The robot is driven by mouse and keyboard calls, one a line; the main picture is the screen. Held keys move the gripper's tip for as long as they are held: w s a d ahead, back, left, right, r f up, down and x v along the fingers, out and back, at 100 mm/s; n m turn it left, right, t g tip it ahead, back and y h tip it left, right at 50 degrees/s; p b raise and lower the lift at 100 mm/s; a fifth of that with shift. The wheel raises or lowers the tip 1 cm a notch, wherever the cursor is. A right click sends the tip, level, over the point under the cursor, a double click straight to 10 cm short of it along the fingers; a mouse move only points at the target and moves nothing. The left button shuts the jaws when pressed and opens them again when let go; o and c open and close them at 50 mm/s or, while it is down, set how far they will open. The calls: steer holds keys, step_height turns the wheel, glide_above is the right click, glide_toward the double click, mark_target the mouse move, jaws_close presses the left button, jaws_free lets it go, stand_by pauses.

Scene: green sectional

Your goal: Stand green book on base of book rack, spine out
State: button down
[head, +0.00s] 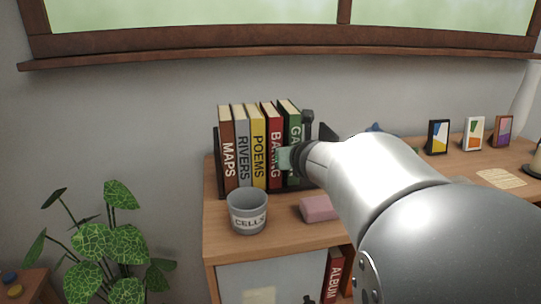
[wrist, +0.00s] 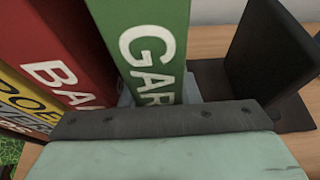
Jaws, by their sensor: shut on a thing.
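The green book (head: 294,124) stands upright at the right end of a row of books, beside the red BAKING book (head: 273,140). Its lettered spine faces out, and it also shows in the wrist view (wrist: 150,40). My gripper (head: 287,160) is at the lower part of its spine and is shut on it. The pale green finger and its dark edge fill the bottom of the wrist view (wrist: 165,140) and hide the book's foot. The black book rack has an upright end plate (wrist: 268,50) to the right of the book, with a gap between them.
The row also holds the MAPS (head: 228,150), RIVERS (head: 243,150) and POEMS (head: 258,150) books. A grey cup (head: 248,212) and a pink block (head: 318,209) stand in front on the wooden top (head: 285,240). Small picture cards (head: 438,137) stand at right.

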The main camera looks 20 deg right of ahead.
mark_target(292, 132)
steer(key=shift+f, duration=0.15)
steer(key=c, duration=1.4)
jaws_free()
steer(key=shift+o, duration=0.2)
steer(key=shift+s+r, duration=0.15)
steer(key=shift+r, duration=0.2)
steer(key=p+v, duration=0.2)
steer(key=v, duration=0.5)
steer(key=shift+s+f, duration=0.1)
steer(key=shift+s, duration=0.05)
